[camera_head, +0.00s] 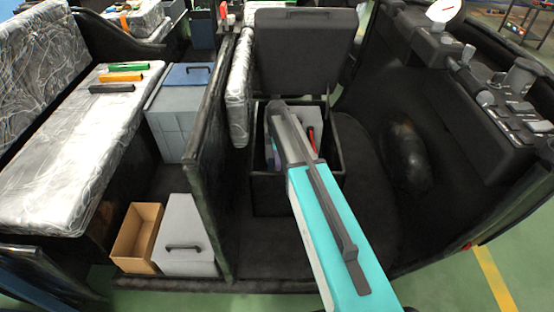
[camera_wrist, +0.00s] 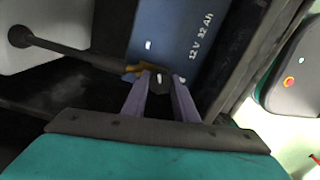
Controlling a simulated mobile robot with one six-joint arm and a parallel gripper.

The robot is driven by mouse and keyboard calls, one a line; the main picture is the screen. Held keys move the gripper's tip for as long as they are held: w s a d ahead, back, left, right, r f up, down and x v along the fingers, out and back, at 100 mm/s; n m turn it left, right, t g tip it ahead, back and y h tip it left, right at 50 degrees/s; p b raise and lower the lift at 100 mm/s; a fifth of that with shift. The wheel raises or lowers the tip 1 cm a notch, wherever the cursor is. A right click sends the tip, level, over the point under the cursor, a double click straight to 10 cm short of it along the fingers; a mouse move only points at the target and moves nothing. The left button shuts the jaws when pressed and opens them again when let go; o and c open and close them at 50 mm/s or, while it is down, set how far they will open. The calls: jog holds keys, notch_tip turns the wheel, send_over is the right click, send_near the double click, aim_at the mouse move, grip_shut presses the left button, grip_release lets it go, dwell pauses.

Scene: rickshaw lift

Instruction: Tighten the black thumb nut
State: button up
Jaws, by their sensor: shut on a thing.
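In the wrist view, my gripper (camera_wrist: 160,85) is shut on the black thumb nut (camera_wrist: 159,84), a small dark round piece between the fingertips. The nut sits at a brass-coloured terminal clamp (camera_wrist: 134,69) at the end of a dark cable (camera_wrist: 75,53). In the head view, my teal and grey arm reaches down into the open black box (camera_head: 337,160) under the raised seat (camera_head: 305,50). My fingertips and the nut are hidden there.
A black partition (camera_head: 207,140) stands left of the box. Left of it are a grey case (camera_head: 185,235), a cardboard box (camera_head: 137,237) and a plastic-wrapped bench (camera_head: 75,150). A control panel (camera_head: 490,95) is at right. Dark floor lies in front of the box.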

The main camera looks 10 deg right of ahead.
jog(key=m+p, duration=0.2)
jog(key=m, duration=0.3)
jog(key=shift+r+m, duration=0.1)
jog(key=shift+m, duration=0.3)
jog(key=m+p, duration=0.1)
jog(key=m, duration=0.5)
jog(key=m+p, duration=0.1)
jog(key=m, duration=0.4)
jog(key=shift+w+m, duration=0.1)
jog(key=shift+m, duration=0.2)
jog(key=m, duration=0.5)
jog(key=shift+d+p, duration=0.1)
jog(key=shift+p, duration=0.2)
jog(key=o, duration=0.8)
